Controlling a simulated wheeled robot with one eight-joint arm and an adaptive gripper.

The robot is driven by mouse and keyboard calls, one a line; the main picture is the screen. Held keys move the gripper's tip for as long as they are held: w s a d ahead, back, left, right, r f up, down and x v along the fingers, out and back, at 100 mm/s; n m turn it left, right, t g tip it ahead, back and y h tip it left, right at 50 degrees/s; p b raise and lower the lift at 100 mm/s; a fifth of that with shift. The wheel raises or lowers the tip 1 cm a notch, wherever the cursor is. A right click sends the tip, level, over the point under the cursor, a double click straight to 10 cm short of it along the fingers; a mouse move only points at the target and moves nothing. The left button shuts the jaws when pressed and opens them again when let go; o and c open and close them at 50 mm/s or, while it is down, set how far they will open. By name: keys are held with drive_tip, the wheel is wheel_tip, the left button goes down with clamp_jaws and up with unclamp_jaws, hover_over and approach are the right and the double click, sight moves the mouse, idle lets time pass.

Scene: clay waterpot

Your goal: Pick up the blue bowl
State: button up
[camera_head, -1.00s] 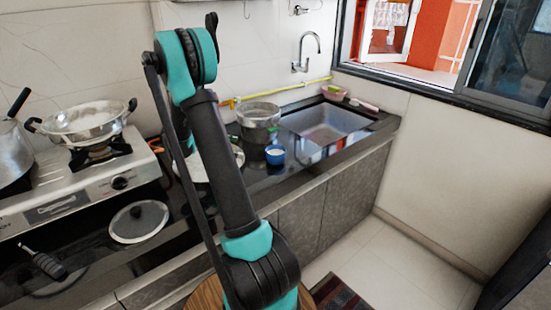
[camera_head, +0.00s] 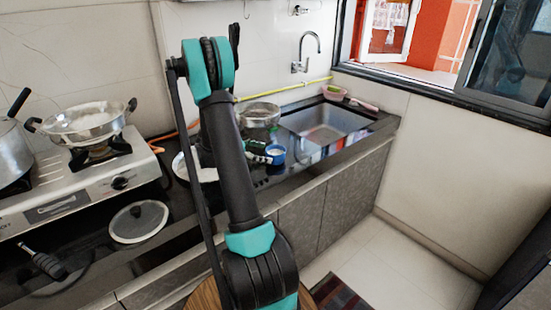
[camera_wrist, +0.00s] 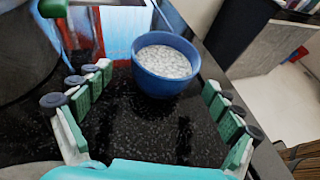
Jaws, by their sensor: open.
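The blue bowl (camera_wrist: 165,84) stands upright on the dark speckled counter in the wrist view, filled with something pale and grainy. In the head view the blue bowl (camera_head: 277,156) is on the counter left of the sink. My gripper (camera_wrist: 158,88) is open and empty, its teal-padded fingers spread to either side. The bowl lies ahead, roughly centred between the fingertips, with bare counter on the near side. No contact with the bowl shows. In the head view my gripper (camera_head: 258,151) is low over the counter, just left of the bowl, partly hidden by my arm.
A metal pot (camera_head: 260,113) stands behind the bowl. The sink (camera_head: 325,124) is to the right. A light plate (camera_head: 184,168) lies to the left, partly behind my arm. The counter's front edge (camera_wrist: 210,70) runs close to the bowl's right side.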

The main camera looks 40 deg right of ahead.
sight(276, 156)
drive_tip(key=x, duration=0.5)
drive_tip(key=shift+s+a+f, duration=0.1)
drive_tip(key=shift+s+f, duration=0.1)
drive_tip(key=shift+c, duration=0.4)
drive_tip(key=c, duration=1.3)
drive_tip(key=shift+r, duration=0.1)
wheel_tip(276, 156, up, 20)
